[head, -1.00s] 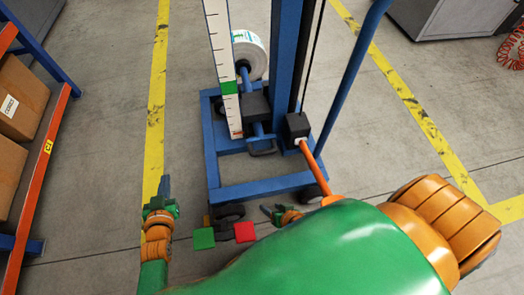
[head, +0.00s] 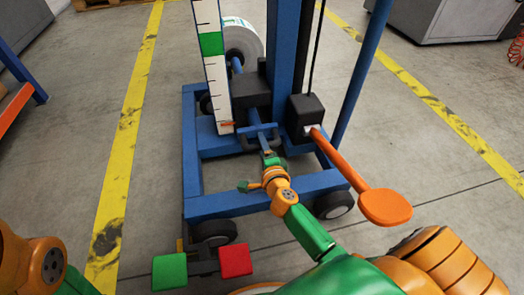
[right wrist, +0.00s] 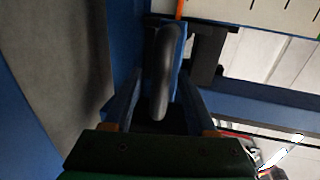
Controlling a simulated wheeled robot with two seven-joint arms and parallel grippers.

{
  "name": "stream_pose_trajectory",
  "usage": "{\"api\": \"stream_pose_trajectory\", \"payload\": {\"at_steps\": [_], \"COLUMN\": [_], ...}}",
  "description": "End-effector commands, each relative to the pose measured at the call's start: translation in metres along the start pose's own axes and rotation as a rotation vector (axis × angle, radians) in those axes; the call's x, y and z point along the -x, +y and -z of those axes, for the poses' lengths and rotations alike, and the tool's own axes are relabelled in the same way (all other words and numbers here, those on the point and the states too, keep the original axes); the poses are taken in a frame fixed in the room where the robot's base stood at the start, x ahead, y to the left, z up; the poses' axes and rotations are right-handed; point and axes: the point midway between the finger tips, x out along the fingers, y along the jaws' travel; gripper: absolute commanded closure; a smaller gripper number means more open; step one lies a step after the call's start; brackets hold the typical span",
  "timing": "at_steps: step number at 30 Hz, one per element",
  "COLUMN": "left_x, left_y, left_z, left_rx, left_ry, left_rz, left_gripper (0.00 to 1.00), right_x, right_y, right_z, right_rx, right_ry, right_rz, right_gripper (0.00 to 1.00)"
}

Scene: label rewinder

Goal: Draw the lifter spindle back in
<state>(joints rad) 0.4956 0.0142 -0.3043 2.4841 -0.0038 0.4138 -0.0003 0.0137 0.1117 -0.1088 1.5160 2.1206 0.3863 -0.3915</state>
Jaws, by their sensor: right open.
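The lifter's blue spindle (head: 254,118) runs through a dark block on the mast, with a white label roll (head: 243,38) at its far end. A dark loop handle (head: 274,131) sits at the spindle's near end. My right gripper (head: 268,155) is at this handle. In the right wrist view, the handle (right wrist: 162,75) shows between the two open fingers of my right gripper (right wrist: 158,105); they are on either side of it, and I cannot tell whether they touch it. My left gripper is out of view; only part of my left arm shows at the lower left.
The blue wheeled lifter frame (head: 235,203) surrounds the handle. An orange lever (head: 360,180) slants out at right. A green pedal (head: 169,271) and a red pedal (head: 235,261) are in front. A white scale (head: 217,90) stands left of the mast. The left floor is clear.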

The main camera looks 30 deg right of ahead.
Motion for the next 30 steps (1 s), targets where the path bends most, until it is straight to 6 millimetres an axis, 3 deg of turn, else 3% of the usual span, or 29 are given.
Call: {"api": "stream_pose_trajectory", "payload": {"at_steps": [7,14,30], "left_x": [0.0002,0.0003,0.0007], "left_y": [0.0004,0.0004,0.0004], "left_z": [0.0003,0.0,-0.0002], "left_rx": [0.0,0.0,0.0], "left_ry": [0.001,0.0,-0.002], "left_rz": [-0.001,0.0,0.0], "left_gripper": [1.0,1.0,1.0], "right_x": [-0.0029,-0.0027,-0.0026], "right_y": [-0.0003,-0.0001,0.0003], "right_z": [0.0001,0.0,-0.0001], "right_rx": [0.001,0.001,0.001], "right_ry": [0.0,0.0,-0.001], "right_rz": [-0.001,-0.001,-0.001], "right_gripper": [0.43,1.0,1.0]}}
